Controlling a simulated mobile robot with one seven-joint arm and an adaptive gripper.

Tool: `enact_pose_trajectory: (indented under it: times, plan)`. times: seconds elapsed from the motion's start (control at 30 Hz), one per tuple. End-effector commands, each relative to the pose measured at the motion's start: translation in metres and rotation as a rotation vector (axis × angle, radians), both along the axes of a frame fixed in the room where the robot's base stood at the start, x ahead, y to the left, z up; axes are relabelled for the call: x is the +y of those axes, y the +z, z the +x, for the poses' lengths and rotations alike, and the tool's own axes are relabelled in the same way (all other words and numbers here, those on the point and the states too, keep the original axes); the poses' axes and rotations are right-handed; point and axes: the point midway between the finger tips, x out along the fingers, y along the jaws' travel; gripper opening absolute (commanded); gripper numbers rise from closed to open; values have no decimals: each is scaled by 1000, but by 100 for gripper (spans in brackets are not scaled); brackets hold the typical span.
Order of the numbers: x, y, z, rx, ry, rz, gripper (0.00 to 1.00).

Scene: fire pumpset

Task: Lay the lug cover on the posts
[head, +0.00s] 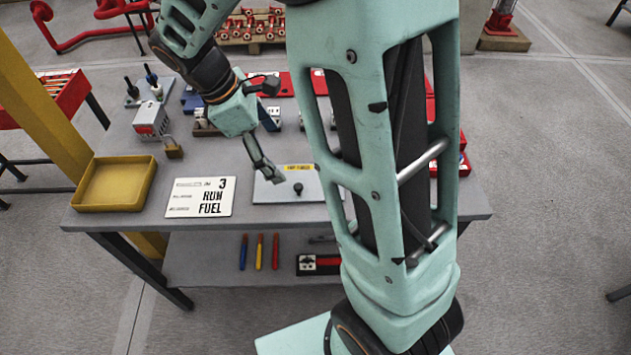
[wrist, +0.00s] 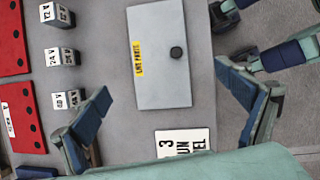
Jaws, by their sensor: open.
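The lug cover (head: 265,190) looks to be the flat grey plate with a yellow label and a black knob, lying on the table near its front edge. In the wrist view the cover (wrist: 160,75) lies between my fingers, its knob right of its middle. My gripper (head: 273,176) points down over the cover, open and empty; in the wrist view its fingers (wrist: 162,80) are spread wide. I cannot tell its exact height above the plate. Two black-topped posts (head: 150,78), likely the task's posts, stand on a base at the table's back left.
A "3 RUN FUEL" sign (head: 201,197) lies left of the cover, and a yellow tray (head: 115,184) beyond it. A padlock (head: 173,148) and a grey-white box (head: 150,120) stand before the posts. Voltage blocks (wrist: 60,55) and red plates (wrist: 22,115) lie behind the cover.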

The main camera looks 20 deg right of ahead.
Motion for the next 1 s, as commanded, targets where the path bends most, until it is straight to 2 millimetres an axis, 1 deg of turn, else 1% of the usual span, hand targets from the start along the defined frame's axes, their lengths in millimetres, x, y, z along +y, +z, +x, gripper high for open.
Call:
enact_pose_trajectory:
  times: [0.03,0.13,0.4,0.6,0.67,0.8,0.9,1.0]
  plan:
    - [4,-2,1,-1,15,-4,92]
    - [4,-7,2,0,27,-10,92]
    - [-11,-45,1,1,26,-10,92]
    - [-16,-59,0,0,26,-10,92]
    - [-18,-66,-1,0,26,-10,92]
    - [-23,-88,-5,2,26,-9,92]
    - [-28,-99,-4,1,26,-9,92]
    - [-30,-103,-4,-1,25,-10,92]
